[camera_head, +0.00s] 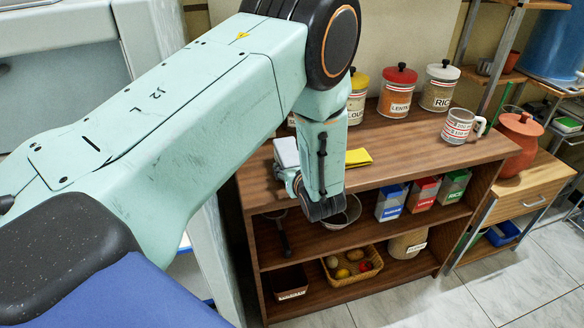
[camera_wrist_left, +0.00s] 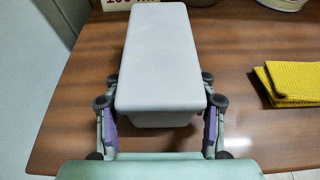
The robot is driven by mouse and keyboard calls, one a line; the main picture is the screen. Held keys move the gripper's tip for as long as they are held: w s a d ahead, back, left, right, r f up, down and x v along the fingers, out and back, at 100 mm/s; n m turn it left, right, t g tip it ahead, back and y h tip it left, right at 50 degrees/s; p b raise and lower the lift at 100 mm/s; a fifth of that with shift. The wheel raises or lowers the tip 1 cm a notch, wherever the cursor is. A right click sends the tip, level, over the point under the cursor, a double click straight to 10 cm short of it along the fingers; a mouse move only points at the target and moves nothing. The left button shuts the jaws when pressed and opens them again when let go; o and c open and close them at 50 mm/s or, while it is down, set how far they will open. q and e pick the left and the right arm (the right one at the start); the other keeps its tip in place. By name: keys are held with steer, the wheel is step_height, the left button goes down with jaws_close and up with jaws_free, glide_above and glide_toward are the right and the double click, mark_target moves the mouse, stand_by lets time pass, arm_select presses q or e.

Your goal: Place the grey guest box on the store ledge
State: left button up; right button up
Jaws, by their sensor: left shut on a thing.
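The grey guest box (camera_wrist_left: 158,55) is a pale, smooth block over the wooden top in the left wrist view. In the head view part of it (camera_head: 286,152) shows left of my left arm's end. My left gripper (camera_wrist_left: 158,108) is shut on the box, one finger on each long side. In the head view my wrist hides most of the gripper and some of the box. I cannot tell whether the box touches the wood. The wooden shelf unit (camera_head: 440,148) has a top and lower shelves; which surface is the store ledge is not marked. My right gripper is out of view.
A folded yellow cloth (camera_head: 358,157) lies right of the box. Lidded jars (camera_head: 397,92) line the back, and a striped mug (camera_head: 460,126) stands at right. Small packets (camera_head: 423,194) and a basket (camera_head: 352,266) occupy lower shelves. The top's front right is clear.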

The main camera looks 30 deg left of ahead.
arm_select(q)
steer(key=shift+s+a+f, duration=0.1)
steer(key=o, duration=1.1)
steer(key=shift+s, duration=0.1)
steer(key=o, duration=0.3)
steer(key=shift+o, duration=0.2)
